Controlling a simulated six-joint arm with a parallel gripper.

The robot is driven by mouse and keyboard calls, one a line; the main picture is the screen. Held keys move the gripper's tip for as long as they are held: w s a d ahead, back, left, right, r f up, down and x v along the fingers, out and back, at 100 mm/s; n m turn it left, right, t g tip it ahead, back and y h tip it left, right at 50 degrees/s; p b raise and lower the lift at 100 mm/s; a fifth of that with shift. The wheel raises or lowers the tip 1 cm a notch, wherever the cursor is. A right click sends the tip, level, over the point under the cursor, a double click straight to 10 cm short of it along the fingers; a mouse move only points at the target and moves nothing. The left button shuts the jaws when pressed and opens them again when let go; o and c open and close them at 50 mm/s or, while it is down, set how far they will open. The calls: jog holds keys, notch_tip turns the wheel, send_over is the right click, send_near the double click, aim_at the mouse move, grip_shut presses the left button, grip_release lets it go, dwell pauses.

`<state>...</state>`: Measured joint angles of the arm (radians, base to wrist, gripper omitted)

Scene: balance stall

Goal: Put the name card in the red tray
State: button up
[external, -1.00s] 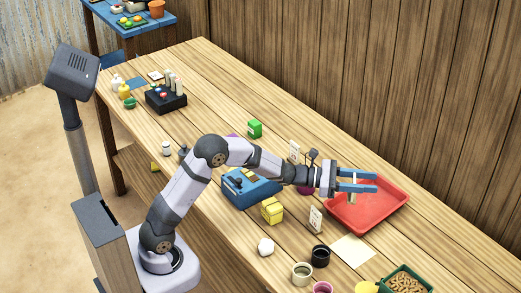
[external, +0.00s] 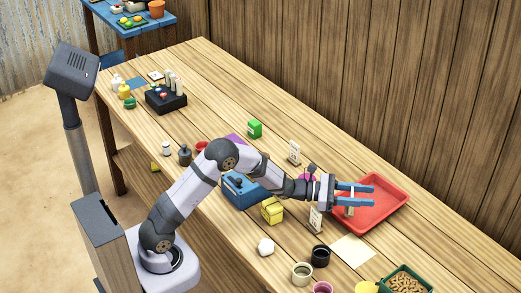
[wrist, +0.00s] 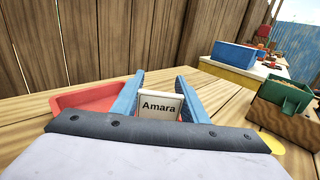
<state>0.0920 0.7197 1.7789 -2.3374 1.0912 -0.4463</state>
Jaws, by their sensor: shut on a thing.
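My gripper (external: 373,196) reaches over the left part of the red tray (external: 383,213), its blue fingers level. It is shut on the name card (wrist: 159,106), a white card reading "Amara", which stands upright between the fingers in the wrist view. In the external view only a small pale part of the card (external: 349,211) shows below the fingers, near the tray's left side. I cannot tell whether its lower edge touches the tray. The tray (wrist: 90,97) also shows left of the fingers in the wrist view.
Another small standing card (external: 316,219) is just left of the tray, and one more (external: 294,152) stands behind. A pale sheet (external: 352,250) lies in front of the tray. A green container of brown pieces (external: 405,281) is at the front right. The tray's right part is clear.

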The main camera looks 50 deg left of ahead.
jog(key=shift+f+b, duration=0.6)
jog(key=shift+b, duration=0.2)
jog(key=o, duration=1.4)
jog(key=shift+f, duration=0.1)
jog(key=shift+c, duration=0.2)
jog(key=r+v, duration=0.1)
jog(key=v, duration=0.6)
jog(key=shift+s+a+r, duration=0.2)
jog(key=shift+r, duration=0.05)
